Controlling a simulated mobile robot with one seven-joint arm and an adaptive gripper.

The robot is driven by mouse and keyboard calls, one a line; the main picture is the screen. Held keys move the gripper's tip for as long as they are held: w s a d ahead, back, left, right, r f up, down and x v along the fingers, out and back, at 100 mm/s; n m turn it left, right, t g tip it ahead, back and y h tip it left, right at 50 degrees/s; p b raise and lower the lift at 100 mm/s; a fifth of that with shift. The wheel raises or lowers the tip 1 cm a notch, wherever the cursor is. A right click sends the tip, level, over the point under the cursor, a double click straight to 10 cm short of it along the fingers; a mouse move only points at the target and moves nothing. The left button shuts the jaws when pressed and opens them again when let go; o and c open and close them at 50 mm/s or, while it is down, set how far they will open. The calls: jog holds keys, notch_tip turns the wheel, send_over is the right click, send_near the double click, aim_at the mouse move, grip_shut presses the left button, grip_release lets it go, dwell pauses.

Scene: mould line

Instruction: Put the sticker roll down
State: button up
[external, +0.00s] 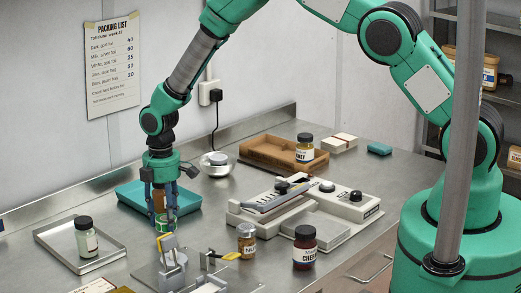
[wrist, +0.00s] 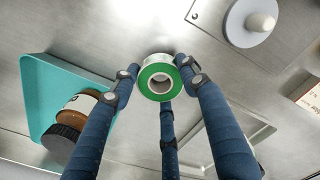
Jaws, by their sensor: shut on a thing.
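The sticker roll, a green-faced ring with a pale rim, shows between my fingers in the wrist view (wrist: 158,84) and at my fingertips in the external view (external: 166,225). My gripper (external: 164,217) points down and is shut on the roll, with the blue-wrapped fingers around it in the wrist view (wrist: 161,78). I cannot tell whether the roll touches the steel bench (external: 205,200) or hangs just above it. The roll is to the right of the teal tray (wrist: 38,100) in the wrist view.
A brown jar with a black lid (wrist: 72,120) lies in the teal tray. A metal tray with a pale bottle (external: 86,238) is at left. A fixture with a yellow part (external: 167,241) is close by my fingers. Jars (external: 305,248) and a sealer (external: 290,205) stand to the right.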

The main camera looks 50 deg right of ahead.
aim_at(166, 227)
jog(key=shift+f, duration=1.5)
jog(key=shift+f, duration=0.1)
jog(key=o, duration=1.1)
notch_tip(166, 227, up, 12)
jog(key=b, duration=0.1)
